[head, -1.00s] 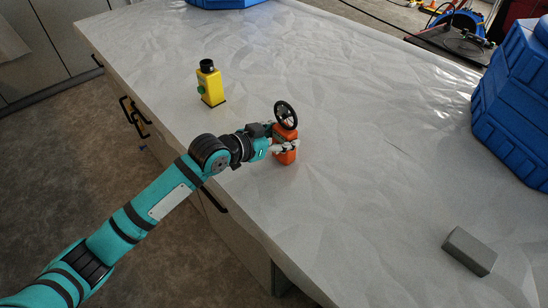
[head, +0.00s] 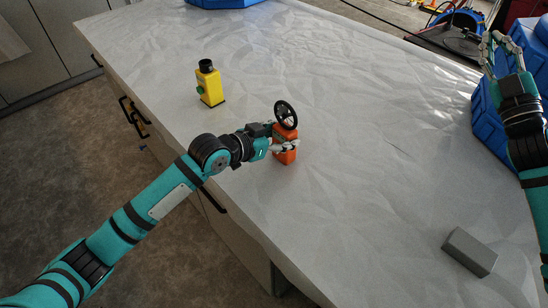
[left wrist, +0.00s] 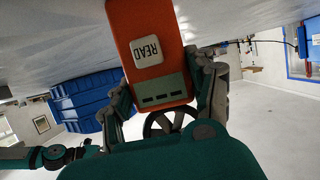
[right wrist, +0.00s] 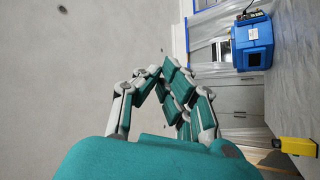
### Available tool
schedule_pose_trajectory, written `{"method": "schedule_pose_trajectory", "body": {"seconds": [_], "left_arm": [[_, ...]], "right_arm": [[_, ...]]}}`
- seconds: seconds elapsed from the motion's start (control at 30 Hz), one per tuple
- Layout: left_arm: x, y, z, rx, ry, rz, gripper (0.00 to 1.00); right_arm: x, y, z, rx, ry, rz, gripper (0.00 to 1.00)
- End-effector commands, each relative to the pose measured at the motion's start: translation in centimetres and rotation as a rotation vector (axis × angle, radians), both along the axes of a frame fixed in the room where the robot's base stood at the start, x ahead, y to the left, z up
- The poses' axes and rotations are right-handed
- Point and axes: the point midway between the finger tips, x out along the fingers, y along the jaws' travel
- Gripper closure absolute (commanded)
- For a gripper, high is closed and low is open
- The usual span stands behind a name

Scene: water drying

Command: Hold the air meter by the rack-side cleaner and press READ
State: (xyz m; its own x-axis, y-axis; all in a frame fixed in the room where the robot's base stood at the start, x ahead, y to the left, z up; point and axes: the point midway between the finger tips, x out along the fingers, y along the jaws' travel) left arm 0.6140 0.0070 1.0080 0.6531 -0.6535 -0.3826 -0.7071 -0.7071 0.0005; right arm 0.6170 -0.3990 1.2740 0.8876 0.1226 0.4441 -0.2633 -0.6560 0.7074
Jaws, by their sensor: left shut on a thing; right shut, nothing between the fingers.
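The orange air meter (head: 285,157) with a black fan wheel (head: 286,115) on top is upright near the table's front left edge. My left gripper (head: 287,146) is shut on it; I cannot tell whether its base touches the table. In the left wrist view the meter (left wrist: 150,25) sits between the fingers, its pale READ button (left wrist: 147,51) and grey-green display (left wrist: 161,94) facing the camera. My right gripper (head: 497,42) is shut and empty, raised at the upper right, far from the meter; its fingertips meet in the right wrist view (right wrist: 158,73).
A yellow device (head: 209,84) with a black cap stands left of the meter. A blue ribbed unit (head: 490,115) is at the right, partly behind my right arm. Another blue object (head: 225,3) is at the top edge. A grey block (head: 470,252) lies lower right. The table's middle is clear.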

Motion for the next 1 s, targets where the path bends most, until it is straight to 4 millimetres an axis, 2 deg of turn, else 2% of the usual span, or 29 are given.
{"method": "schedule_pose_trajectory", "body": {"seconds": [0.03, 0.13, 0.23, 0.3, 0.4, 0.5, 0.6, 0.7, 1.0], "left_arm": [[0.0, 0.0, 0.0, 0.001, 0.001, 0.0, 0.8], [0.0, 0.0, 0.0, 0.001, 0.001, 0.0, 0.8], [0.0, 0.0, -0.1, 0.001, 0.001, 0.0, 0.8], [0.0, 0.0, -0.1, 0.001, 0.001, 0.0, 0.8], [0.0, 0.0, -0.1, 0.001, 0.001, 0.0, 0.8], [0.0, 0.0, -0.1, 0.001, 0.001, 0.0, 0.8], [0.0, 0.0, -0.1, 0.001, 0.001, 0.0, 0.8], [0.0, 0.0, -0.1, 0.001, 0.001, 0.0, 0.8], [0.0, 0.0, -0.1, 0.001, 0.001, 0.0, 0.8]], "right_arm": [[0.6, 3.7, -3.1, -0.082, 0.024, 0.054, 1.0], [0.6, 10.8, -8.6, -0.248, 0.047, 0.171, 1.0], [-0.8, 17.8, -14.0, -0.403, 0.055, 0.304, 1.0], [-2.4, 22.3, -17.6, -0.5, 0.051, 0.402, 1.0], [-5.4, 27.7, -22.0, -0.618, 0.035, 0.533, 1.0], [-8.3, 31.7, -25.4, -0.705, 0.013, 0.643, 1.0], [-10.6, 34.3, -27.7, -0.763, -0.006, 0.721, 1.0], [-12.0, 35.6, -28.9, -0.794, -0.018, 0.766, 1.0], [-12.6, 36.1, -29.4, -0.807, -0.024, 0.783, 1.0]]}}
